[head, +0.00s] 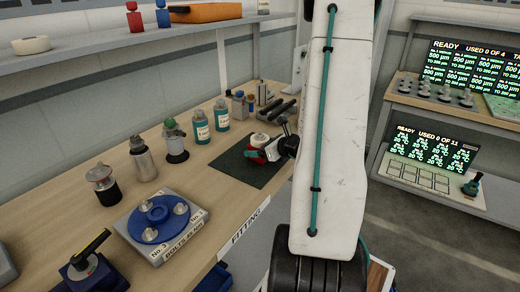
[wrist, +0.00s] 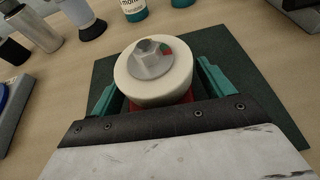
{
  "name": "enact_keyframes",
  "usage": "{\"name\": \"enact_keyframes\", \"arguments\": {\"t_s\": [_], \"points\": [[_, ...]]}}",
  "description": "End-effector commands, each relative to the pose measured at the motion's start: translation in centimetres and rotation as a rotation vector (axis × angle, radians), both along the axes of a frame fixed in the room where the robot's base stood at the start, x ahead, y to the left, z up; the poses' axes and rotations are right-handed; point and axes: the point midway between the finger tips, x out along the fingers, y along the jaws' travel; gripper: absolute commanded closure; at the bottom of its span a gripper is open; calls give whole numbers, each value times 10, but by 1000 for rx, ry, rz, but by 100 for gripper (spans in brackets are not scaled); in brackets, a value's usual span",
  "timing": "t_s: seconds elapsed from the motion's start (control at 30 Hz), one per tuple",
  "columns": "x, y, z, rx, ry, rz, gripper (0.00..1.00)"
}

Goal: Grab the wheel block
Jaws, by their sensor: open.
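The wheel block is a cream round wheel (wrist: 128,80) with a grey metal hub and a red part below it. It stands on a dark green mat (wrist: 275,100). In the head view the wheel block (head: 260,139) is small and partly hidden by my gripper (head: 268,150). In the wrist view my gripper (wrist: 158,76) is open, with one teal finger to the left of the wheel block and one to the right. Gaps show between the fingers and the wheel. The lower red part is mostly hidden behind the gripper's dark palm edge.
Teal-labelled bottles (head: 200,127), metal flasks (head: 143,160) and a blue round fixture on a grey base (head: 150,218) stand along the bench. Dark bars (head: 276,112) lie beyond the mat. A shelf (head: 120,43) runs above. Bare mat surrounds the block.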

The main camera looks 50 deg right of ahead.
Motion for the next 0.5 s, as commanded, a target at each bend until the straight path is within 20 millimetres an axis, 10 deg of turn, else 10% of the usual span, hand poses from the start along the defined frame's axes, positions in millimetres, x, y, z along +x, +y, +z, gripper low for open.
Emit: {"name": "enact_keyframes", "arguments": {"t_s": [0.17,0.43,0.5], "points": [[-1,-2,0,0,0,-2,20],[-1,-1,0,0,0,-2,92],[0,-2,1,-1,-2,-2,98]]}}
